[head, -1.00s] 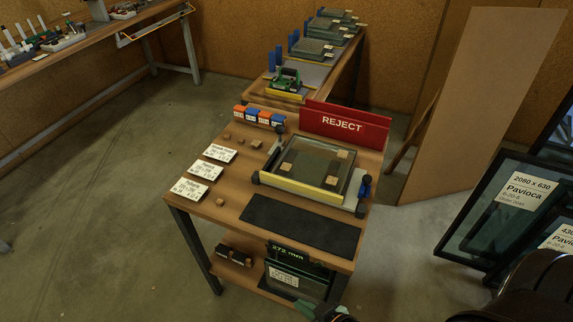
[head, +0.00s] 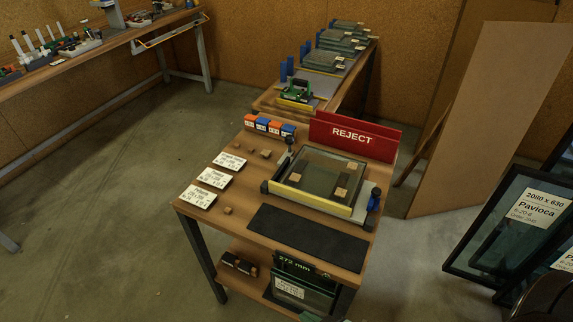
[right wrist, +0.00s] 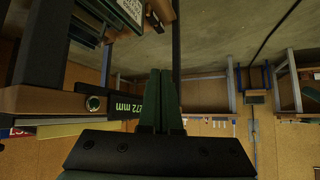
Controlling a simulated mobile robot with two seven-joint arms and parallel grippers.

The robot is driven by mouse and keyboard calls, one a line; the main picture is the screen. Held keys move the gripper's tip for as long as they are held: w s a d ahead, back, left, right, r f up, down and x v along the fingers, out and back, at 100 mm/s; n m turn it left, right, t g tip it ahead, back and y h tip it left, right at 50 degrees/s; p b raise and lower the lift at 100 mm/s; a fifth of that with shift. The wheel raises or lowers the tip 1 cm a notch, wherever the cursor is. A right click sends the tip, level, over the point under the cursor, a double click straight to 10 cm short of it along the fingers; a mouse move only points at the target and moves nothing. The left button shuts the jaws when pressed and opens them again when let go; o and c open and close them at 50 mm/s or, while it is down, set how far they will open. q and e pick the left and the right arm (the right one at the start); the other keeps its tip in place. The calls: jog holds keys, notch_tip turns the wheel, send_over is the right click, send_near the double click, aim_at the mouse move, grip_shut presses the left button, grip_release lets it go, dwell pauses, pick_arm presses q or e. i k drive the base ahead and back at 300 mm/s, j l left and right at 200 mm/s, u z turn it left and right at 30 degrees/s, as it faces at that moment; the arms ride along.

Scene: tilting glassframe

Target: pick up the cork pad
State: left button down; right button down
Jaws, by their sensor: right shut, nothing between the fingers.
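Several small brown cork-coloured blocks lie on the wooden table. One cork pad (head: 228,210) is alone near the left front edge, and two others (head: 240,149) (head: 265,153) lie further back. More cork-coloured pads (head: 303,177) sit on the glass in the frame fixture (head: 312,204). Which pad is meant cannot be told. Only the tip of my right gripper (head: 308,317) shows at the bottom edge of the head view, in front of and below the tabletop. The right wrist view shows its dark green fingers (right wrist: 161,75) shut and empty. My left gripper is not in view.
A black mat (head: 308,238) lies along the table's front. White label cards (head: 198,196) lie at left, and a red REJECT board (head: 352,136) stands behind. A shelf below holds a glass unit (head: 290,288). Framed panes (head: 525,220) lean at right. Floor at left is clear.

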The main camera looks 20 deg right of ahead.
aim_at(266, 153)
jog(key=i+j+z, duration=0.25)
jog(key=i+j, duration=0.15)
jog(key=j, duration=0.2)
jog(key=i+j+z, duration=0.2)
jog(key=i+j, duration=0.2)
jog(key=j, duration=0.25)
jog(key=i+j+z, duration=0.15)
jog(key=j, duration=0.2)
jog(key=i+j+z, duration=0.1)
jog(key=j, duration=0.3)
jog(key=i+j+z, duration=0.1)
jog(key=j, duration=0.3)
jog(key=i, duration=0.1)
